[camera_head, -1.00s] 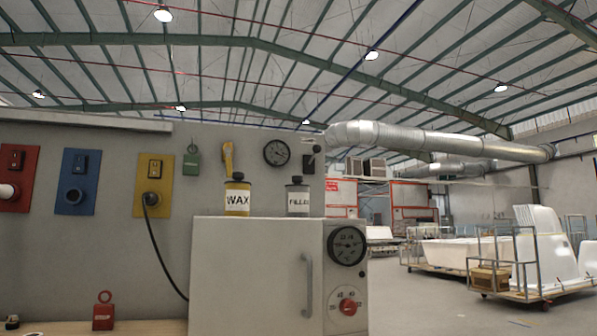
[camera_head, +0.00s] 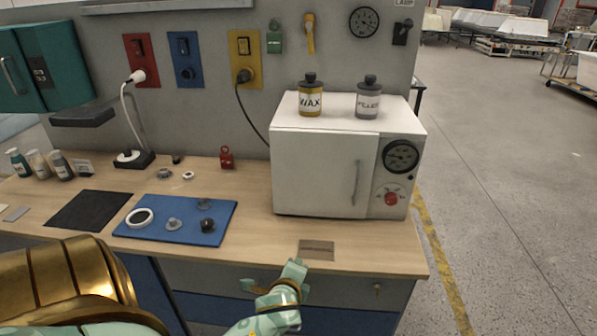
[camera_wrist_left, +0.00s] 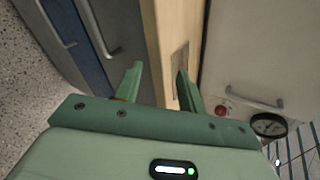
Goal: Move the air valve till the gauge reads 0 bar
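A round black gauge (camera_head: 364,22) hangs on the grey wall panel above the white oven; its needle is too small to read. Left of it is a yellow lever handle (camera_head: 309,33), hanging roughly upright. Right of it is a small dark lever fitting (camera_head: 402,32) under a label. I cannot tell for certain which of these two is the air valve. My left gripper (camera_head: 272,279) is open and empty by the bench's front edge, well below and away from the gauge and levers. It also shows open in the left wrist view (camera_wrist_left: 158,72). My right gripper is not in view.
The white oven (camera_head: 318,165) stands on the wooden bench (camera_head: 250,249), with its own dial (camera_head: 401,156) and red knob (camera_head: 391,199). A wax bottle (camera_head: 311,96) and a filler bottle (camera_head: 368,97) stand on top, below the levers.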

